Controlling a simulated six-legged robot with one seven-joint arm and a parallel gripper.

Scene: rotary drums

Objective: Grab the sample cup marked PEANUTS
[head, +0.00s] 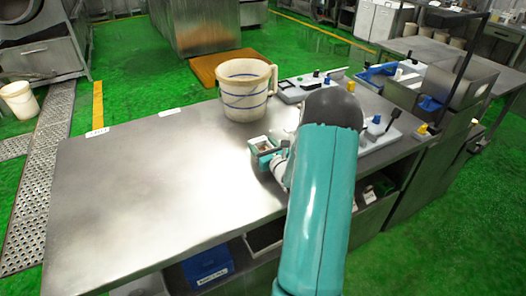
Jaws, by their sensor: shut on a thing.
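My gripper (266,152) is low over the steel table, left of my teal arm and in front of the large white pitcher. It is shut on a small pale thing that looks like a sample cup (262,145), with something brownish in it. The cup is small in the view and partly hidden by the fingers. I cannot read a PEANUTS mark on it, and cannot tell whether it touches the table.
The white pitcher (245,90) with blue bands stands behind my gripper. White devices with coloured knobs (312,82) line the table's back right. A blue bin (208,267) sits on the shelf below. The left half of the steel table (150,190) is clear.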

